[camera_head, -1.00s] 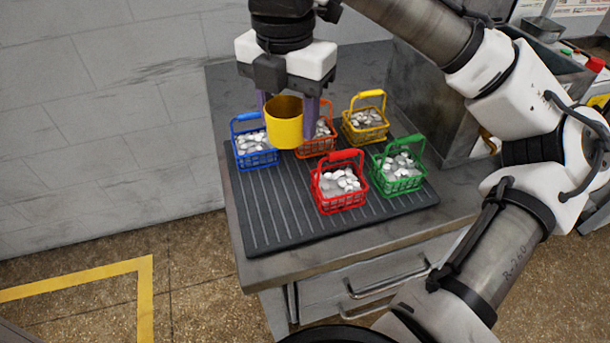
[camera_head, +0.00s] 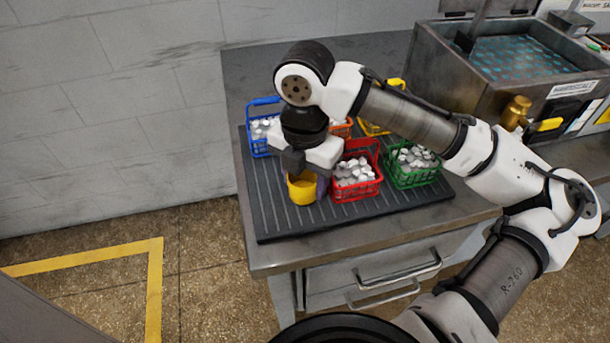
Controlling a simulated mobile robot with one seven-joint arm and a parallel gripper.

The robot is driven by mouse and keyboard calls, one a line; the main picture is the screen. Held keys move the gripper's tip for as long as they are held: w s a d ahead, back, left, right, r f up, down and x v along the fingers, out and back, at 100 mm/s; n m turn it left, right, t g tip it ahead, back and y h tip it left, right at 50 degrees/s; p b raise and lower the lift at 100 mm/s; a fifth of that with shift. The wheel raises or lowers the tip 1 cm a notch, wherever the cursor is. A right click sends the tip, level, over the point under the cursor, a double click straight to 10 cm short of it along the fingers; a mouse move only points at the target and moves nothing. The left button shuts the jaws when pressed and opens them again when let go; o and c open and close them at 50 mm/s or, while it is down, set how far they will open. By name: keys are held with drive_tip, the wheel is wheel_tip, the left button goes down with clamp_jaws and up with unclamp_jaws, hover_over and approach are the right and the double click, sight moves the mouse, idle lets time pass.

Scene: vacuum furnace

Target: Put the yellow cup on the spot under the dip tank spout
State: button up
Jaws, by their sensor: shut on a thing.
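The yellow cup (camera_head: 302,192) is low over the front left of the ribbed dark mat, left of the red basket. My gripper (camera_head: 307,185) points down and is shut on the cup; a purple finger shows at its right side. I cannot tell whether the cup's base touches the mat. The dip tank (camera_head: 466,92), a grey metal box with bluish liquid, stands at the back right. A brass spout (camera_head: 515,113) is on its front. The spot under the spout is hidden behind my arm.
Blue (camera_head: 262,147), red (camera_head: 371,185) and green (camera_head: 420,178) baskets with pale pieces stand on the mat (camera_head: 275,222). Orange (camera_head: 342,128) and yellow (camera_head: 372,128) baskets are partly hidden behind my arm. The mat's front left strip is clear.

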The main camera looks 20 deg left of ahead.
drive_tip(key=shift+f, duration=0.1)
drive_tip(key=shift+f, duration=0.15)
drive_tip(key=o, duration=0.8)
